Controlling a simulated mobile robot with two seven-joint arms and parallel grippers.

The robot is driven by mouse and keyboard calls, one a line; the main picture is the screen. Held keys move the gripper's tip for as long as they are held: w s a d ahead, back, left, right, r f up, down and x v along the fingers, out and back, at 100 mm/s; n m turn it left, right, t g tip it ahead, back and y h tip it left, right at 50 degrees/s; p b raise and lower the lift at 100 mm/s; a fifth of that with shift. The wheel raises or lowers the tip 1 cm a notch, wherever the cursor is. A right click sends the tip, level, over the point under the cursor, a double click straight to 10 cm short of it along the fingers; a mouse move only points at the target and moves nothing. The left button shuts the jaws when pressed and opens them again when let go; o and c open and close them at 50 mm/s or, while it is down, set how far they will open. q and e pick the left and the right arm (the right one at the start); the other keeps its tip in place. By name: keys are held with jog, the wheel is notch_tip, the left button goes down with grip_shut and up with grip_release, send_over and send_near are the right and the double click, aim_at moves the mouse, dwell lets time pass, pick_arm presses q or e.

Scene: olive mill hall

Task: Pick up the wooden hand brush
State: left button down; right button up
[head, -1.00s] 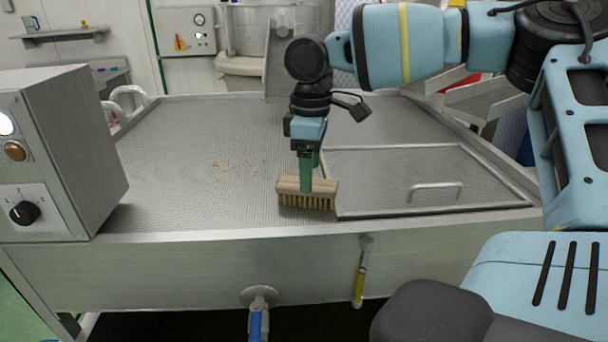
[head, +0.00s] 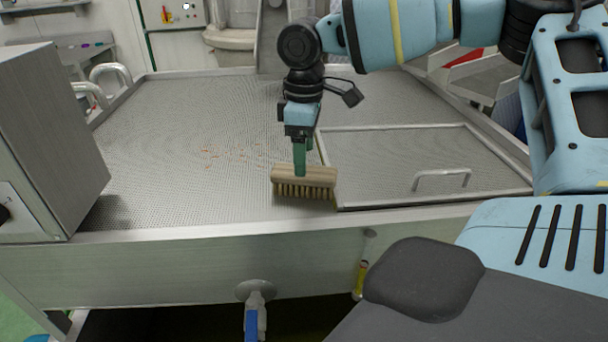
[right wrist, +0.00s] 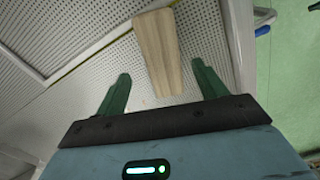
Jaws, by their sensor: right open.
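The wooden hand brush (head: 318,178) has a pale wooden block and tan bristles. It stands bristles down on the perforated metal table top, near the front edge and left of the framed panel. My right gripper (head: 300,172) is above it, green fingers pointing down at the wooden block. In the right wrist view, the brush's wooden block (right wrist: 158,50) shows between and beyond the two spread fingers (right wrist: 161,72), with gaps on both sides. The gripper is open and holds nothing. My left gripper is not in view.
A grey control box (head: 45,140) stands at the table's left. A framed panel with a handle (head: 442,174) lies right of the brush. Small brown bits (head: 235,153) are scattered left of the brush. The table's middle is otherwise clear.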

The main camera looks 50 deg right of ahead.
aim_at(304, 181)
jog(key=shift+s+a+f, duration=0.1)
jog(key=shift+f, duration=0.35)
notch_tip(304, 181, down, 3)
jog(key=shift+f+p, duration=0.2)
jog(key=shift+p, duration=0.15)
jog(key=shift+f, duration=0.35)
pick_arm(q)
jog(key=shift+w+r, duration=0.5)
pick_arm(e)
jog(key=c, duration=1.1)
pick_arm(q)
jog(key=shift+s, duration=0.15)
